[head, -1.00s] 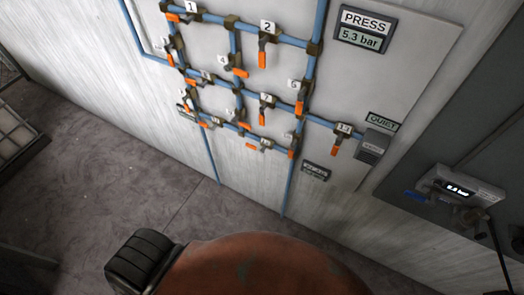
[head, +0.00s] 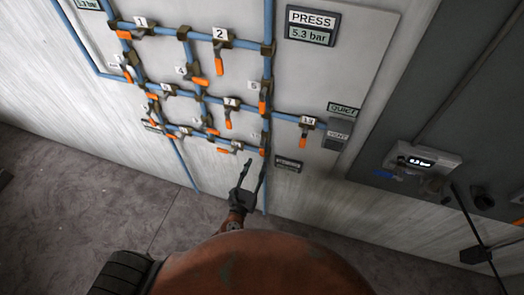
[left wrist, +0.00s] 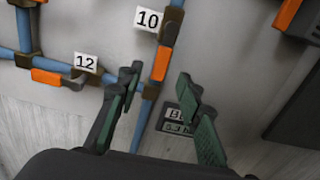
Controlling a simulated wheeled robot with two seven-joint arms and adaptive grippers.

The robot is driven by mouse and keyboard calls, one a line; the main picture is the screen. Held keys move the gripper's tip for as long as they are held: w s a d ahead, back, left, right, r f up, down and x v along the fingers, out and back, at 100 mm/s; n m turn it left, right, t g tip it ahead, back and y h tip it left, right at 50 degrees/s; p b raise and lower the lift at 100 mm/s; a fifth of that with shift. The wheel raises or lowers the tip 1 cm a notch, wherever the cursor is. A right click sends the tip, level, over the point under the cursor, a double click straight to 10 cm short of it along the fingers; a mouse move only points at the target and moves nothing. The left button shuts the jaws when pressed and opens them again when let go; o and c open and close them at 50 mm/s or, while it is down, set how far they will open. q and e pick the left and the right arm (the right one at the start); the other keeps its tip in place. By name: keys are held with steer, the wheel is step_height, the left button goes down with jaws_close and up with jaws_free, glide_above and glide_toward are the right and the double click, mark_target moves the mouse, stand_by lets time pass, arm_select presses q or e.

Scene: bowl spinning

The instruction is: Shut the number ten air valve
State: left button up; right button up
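The number ten valve has an orange lever (left wrist: 161,63) beside its "10" label (left wrist: 148,18) in the left wrist view. The lever lies along the blue pipe, roughly in line with it. In the head view the lever (head: 263,151) is small, at the lower right of the pipe grid, and its label is hard to read. My left gripper (head: 256,168) is just below it. In the left wrist view my left gripper (left wrist: 158,77) is open, its fingers either side of the lever's lower end in the picture; contact cannot be told. My right gripper is out of view.
Valve 12 (left wrist: 50,77) is close to the left, its lever along its pipe. Valve 13 (head: 304,143) and the vent box (head: 337,133) are to the right. The pressure display (head: 312,33) reads 5.3 bar. Bare panel surrounds the pipes.

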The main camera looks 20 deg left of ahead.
mark_target(262, 152)
arm_select(q)
steer(key=w, duration=0.7)
steer(key=shift+w+d+r+p, duration=0.2)
steer(key=shift+w+p, duration=0.15)
steer(key=shift+p, duration=0.05)
jaws_close()
stand_by(0.4)
